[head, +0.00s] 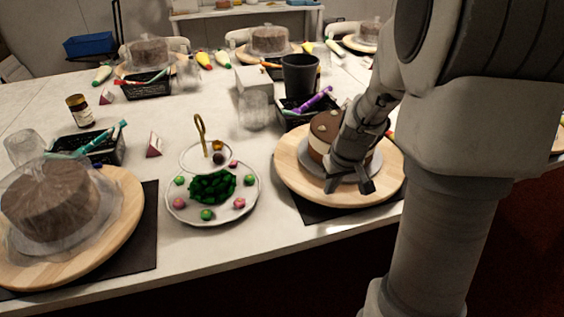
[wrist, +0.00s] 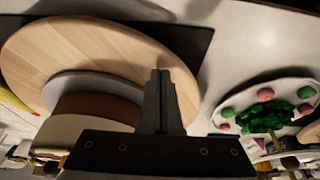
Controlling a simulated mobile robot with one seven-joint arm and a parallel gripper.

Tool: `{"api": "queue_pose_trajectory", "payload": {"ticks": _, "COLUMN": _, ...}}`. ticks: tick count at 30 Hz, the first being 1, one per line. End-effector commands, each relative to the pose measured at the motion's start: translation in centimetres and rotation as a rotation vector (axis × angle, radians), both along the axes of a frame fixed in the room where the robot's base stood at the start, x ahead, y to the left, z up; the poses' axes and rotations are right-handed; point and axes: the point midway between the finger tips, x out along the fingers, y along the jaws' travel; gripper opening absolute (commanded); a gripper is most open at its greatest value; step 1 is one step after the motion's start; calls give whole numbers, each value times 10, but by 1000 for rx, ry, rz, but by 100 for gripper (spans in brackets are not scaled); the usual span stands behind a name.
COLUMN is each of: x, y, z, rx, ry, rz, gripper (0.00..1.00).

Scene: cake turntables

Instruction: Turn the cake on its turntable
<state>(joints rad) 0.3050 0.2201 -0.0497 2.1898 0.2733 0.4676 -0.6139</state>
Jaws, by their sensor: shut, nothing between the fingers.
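The cake (head: 318,138), brown and cream with small toppings, stands on a grey round board (head: 312,171) on the wooden turntable (head: 291,172). My arm hides its right part. My gripper (head: 352,188) is over the near part of the turntable, in front of the cake. In the wrist view, the fingers of my gripper (wrist: 160,85) are together and empty, over the wooden turntable (wrist: 100,42) and beside the grey board (wrist: 98,82). The cake (wrist: 85,128) is partly hidden behind the gripper body there. I cannot tell whether the fingertips touch the turntable.
A tiered plate (head: 192,213) with green and pink sweets stands left of the turntable. A plastic-covered cake (head: 50,205) is on another turntable at left. A black basket (head: 290,122) and dark cup (head: 299,75) are behind. Bare table lies between the plate and front edge.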

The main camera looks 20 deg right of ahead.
Motion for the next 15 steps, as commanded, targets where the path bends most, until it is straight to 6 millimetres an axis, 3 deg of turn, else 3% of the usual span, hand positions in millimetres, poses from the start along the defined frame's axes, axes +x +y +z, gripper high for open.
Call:
{"api": "queue_pose_trajectory", "payload": {"ticks": 8, "x": 0, "y": -1, "z": -8, "rx": 0, "ry": 0, "rz": -1, "gripper": 0}}
{"api": "queue_pose_trajectory", "payload": {"ticks": 15, "x": -11, "y": -29, "z": -11, "rx": 0, "ry": -2, "rz": -5, "gripper": 0}}
